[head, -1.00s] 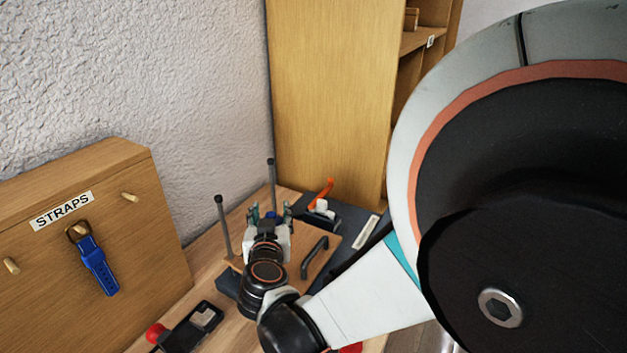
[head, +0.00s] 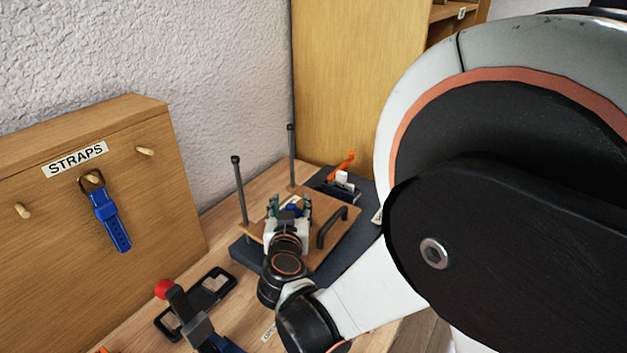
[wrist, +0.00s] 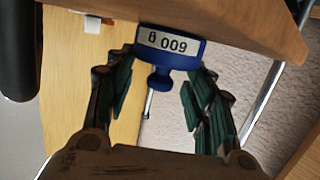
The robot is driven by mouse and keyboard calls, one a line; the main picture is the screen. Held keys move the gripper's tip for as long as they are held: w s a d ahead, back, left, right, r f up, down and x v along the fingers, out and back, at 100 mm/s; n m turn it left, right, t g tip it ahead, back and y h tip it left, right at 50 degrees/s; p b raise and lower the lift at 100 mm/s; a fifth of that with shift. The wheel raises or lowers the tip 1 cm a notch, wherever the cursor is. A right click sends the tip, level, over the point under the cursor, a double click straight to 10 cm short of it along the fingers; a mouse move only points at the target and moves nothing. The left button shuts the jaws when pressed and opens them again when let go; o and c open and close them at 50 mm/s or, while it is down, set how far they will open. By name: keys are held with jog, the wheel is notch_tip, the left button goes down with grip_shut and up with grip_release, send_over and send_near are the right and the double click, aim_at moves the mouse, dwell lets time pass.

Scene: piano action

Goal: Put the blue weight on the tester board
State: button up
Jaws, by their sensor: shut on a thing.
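The blue weight (wrist: 172,50) shows in the wrist view with a label reading "8 009" and a small knob. My gripper (wrist: 165,75) is shut on it, one green-padded finger on each side. In the head view my gripper (head: 290,208) is over the wooden tester board (head: 318,256), and a bit of the blue weight (head: 294,209) shows between the fingers. The board has a black handle (head: 332,227) and sits on a dark base. In the wrist view a wooden edge (wrist: 235,22) lies right behind the weight; I cannot tell whether they touch.
Two dark posts (head: 240,190) rise behind the board. An orange-levered clamp (head: 343,170) stands at its far side. A wooden straps panel (head: 150,190) with a blue strap (head: 108,218) stands at left. A black tray (head: 212,288) and a red-knobbed lever (head: 165,288) are in front.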

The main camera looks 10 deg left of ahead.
jog(key=o, duration=1.6)
jog(key=shift+c, duration=0.2)
jog(key=p+v, duration=0.3)
jog(key=v, duration=0.9)
jog(key=shift+d+r, duration=0.1)
jog(key=shift+r, duration=0.05)
